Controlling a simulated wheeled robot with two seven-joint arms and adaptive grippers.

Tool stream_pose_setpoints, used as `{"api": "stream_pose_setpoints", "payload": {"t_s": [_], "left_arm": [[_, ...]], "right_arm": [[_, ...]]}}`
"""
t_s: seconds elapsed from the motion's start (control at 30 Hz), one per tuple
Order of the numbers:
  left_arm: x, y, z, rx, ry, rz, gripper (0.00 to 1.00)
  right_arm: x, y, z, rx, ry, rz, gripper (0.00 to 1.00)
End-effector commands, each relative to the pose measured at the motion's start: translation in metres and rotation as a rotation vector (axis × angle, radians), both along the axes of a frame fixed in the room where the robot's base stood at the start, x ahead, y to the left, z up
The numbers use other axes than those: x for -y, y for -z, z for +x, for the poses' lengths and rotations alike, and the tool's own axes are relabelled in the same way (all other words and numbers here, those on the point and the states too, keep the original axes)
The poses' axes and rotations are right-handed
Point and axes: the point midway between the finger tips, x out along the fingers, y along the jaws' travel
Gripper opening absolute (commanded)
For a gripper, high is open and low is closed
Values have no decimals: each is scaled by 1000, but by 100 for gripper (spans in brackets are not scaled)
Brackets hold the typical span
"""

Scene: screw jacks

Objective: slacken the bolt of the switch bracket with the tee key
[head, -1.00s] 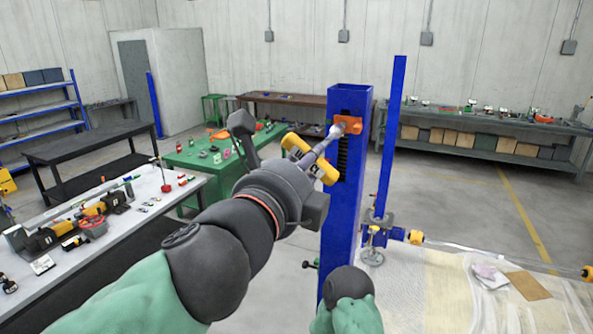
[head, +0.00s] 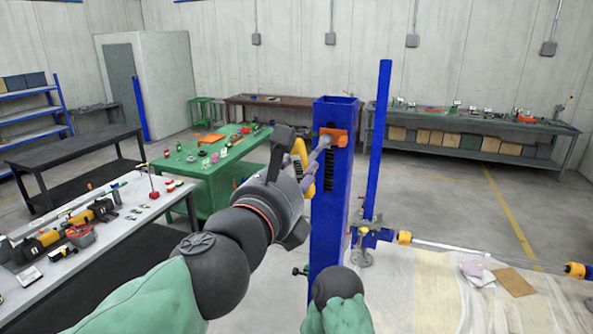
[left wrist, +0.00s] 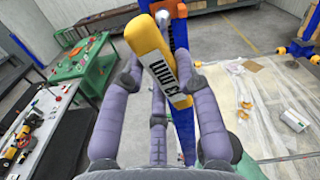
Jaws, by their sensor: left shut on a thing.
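The tee key (head: 299,151) has a yellow crossbar handle and a grey shaft. In the left wrist view its handle (left wrist: 150,48), marked 13 MM, lies aslant between my fingers. My left gripper (head: 304,168) is shut on this handle; its grey-purple fingers also show in the left wrist view (left wrist: 163,74). The orange switch bracket (head: 338,137) sits near the top of the blue post (head: 333,205). The key's shaft points at the bracket and its far end meets it in the head view. The bolt is hidden there. My right gripper is not in view.
A thinner blue upright (head: 377,140) stands right of the post. A grey bench with tools (head: 140,225) and a green table (head: 225,165) are on the left. A pale sheeted surface (head: 420,300) lies at front right. Open floor lies behind the post.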

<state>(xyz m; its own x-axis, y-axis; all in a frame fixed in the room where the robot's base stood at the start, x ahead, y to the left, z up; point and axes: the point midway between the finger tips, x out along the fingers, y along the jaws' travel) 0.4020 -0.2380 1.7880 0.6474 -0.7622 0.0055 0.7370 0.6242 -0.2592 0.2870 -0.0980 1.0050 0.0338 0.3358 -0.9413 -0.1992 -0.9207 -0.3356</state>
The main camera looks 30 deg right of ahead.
Motion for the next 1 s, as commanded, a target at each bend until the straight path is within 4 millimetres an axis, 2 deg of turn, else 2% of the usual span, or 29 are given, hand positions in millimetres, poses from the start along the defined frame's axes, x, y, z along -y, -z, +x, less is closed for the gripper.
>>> {"api": "stream_pose_setpoints", "payload": {"t_s": [1.0], "left_arm": [[12, -1, 10, -1, -1, -3, 0]], "right_arm": [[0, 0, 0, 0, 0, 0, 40]]}}
